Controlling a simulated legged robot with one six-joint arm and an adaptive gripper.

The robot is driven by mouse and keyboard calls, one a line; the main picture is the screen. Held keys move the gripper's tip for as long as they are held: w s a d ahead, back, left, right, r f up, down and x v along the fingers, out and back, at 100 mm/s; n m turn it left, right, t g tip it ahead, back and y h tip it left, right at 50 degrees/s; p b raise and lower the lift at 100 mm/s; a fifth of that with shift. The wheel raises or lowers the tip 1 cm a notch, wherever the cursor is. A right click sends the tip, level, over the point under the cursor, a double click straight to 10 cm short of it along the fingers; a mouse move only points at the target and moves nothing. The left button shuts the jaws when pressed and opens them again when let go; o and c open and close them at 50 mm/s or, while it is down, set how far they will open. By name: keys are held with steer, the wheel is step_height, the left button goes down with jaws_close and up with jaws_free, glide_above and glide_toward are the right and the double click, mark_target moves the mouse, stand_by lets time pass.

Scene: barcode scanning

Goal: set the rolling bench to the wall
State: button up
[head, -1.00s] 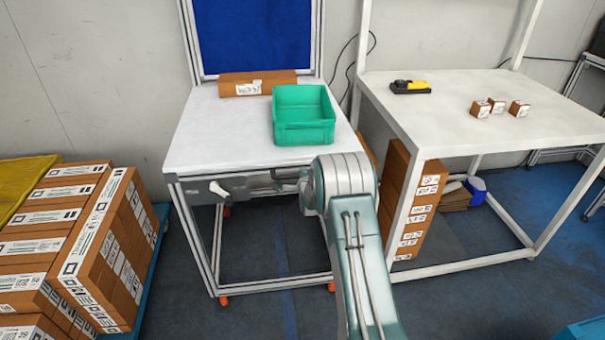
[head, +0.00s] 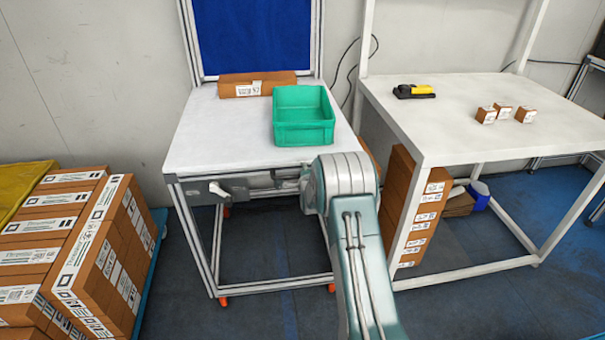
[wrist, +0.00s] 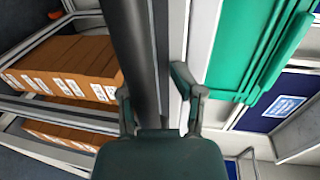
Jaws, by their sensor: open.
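The rolling bench has a white top (head: 215,135), a metal frame, orange-footed casters and a blue back panel (head: 250,38). It stands upright close to the grey wall (head: 100,90); the gap behind it is hidden. A green bin (head: 303,118) and a brown carton (head: 257,84) sit on its top. In the wrist view, my gripper (wrist: 156,90) is open, its fingers on either side of a dark bar (wrist: 132,45) along the bench's edge. I cannot tell whether the fingers touch it. In the head view, my arm hides much of the bench's front right.
A white table (head: 460,115) stands to the right, with a yellow-black scanner (head: 414,91), small boxes (head: 503,112) and a carton stack (head: 415,205) beneath. Stacked cartons (head: 85,250) on a blue pallet stand at left. Floor (head: 460,310) at front right is clear.

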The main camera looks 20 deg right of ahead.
steer(key=shift+f, duration=0.3)
steer(key=shift+s+a, duration=0.15)
steer(key=v, duration=1.1)
steer(key=shift+s+r, duration=0.15)
steer(key=shift+s, duration=0.15)
steer(key=shift+s, duration=0.1)
